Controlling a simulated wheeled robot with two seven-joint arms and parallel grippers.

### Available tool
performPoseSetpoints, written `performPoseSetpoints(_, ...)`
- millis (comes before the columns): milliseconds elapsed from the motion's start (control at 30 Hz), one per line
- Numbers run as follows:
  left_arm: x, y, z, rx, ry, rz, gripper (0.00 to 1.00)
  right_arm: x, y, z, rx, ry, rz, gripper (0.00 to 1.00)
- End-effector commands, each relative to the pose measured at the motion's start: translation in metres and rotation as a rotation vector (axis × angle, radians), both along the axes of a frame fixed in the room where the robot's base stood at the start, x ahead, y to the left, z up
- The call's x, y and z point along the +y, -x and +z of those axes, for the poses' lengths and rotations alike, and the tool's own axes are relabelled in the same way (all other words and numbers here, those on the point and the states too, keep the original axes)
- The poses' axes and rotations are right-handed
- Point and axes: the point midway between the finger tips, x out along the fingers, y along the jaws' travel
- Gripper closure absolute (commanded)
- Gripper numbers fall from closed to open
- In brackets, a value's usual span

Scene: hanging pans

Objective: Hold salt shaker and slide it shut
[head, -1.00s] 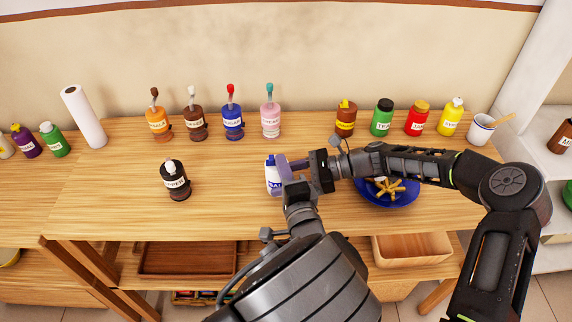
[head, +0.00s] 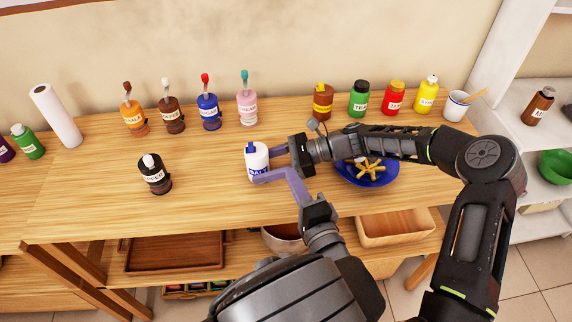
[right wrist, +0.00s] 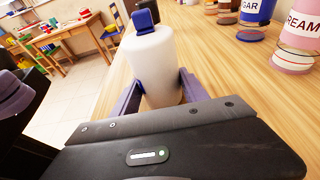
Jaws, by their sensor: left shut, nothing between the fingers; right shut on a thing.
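The salt shaker (head: 257,157) is a white bottle with a blue cap part on top and blue lettering, near the middle of the table. It also shows in the right wrist view (right wrist: 157,65), upright, with the blue part (right wrist: 145,17) standing up on its top. My right gripper (head: 262,166), reaching in from the right, is shut on the shaker's body, one finger on each side. My left gripper (head: 293,178), coming up from the bottom, is shut and empty just right of the shaker, overlapping the right gripper's near finger. I cannot tell whether they touch.
The pepper bottle (head: 154,175) stands to the left. Several labelled bottles line the back, including the pink cream bottle (head: 247,108). A blue bowl (head: 385,178) with yellowish pieces lies behind my right gripper. The table between pepper and salt is clear.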

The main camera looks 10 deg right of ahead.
Motion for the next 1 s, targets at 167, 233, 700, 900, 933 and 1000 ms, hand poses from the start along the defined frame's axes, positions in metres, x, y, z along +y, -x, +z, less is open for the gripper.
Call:
performPoseSetpoints(167, -0.0018, 0.0076, -0.0001, 0.000, 0.000, 0.000, 1.00, -0.0001, 0.0004, -0.0007, 0.000, 0.001, 0.001, 0.71)
performPoseSetpoints(233, -0.0018, 0.0077, -0.0001, 0.000, 0.000, 0.000, 1.00, 0.0000, 0.0004, -0.0007, 0.000, 0.001, 0.001, 0.71)
performPoseSetpoints(700, -0.0017, 0.0072, 0.0000, 0.000, 0.000, 0.000, 1.00, 0.0002, 0.0004, -0.0005, 0.000, 0.000, 0.001, 0.30)
performPoseSetpoints(900, -0.0017, 0.0072, 0.0000, 0.000, 0.001, 0.000, 1.00, 0.0002, 0.0003, -0.0002, 0.000, 0.000, 0.001, 0.23)
performPoseSetpoints(933, -0.0017, 0.0072, 0.0000, 0.000, 0.001, 0.000, 1.00, 0.0002, 0.0003, -0.0002, 0.000, 0.000, 0.001, 0.23)
performPoseSetpoints(1000, -0.0017, 0.0072, 0.0001, 0.000, 0.001, 0.000, 1.00, 0.0002, 0.0003, -0.0002, 0.000, 0.000, 0.001, 0.23)
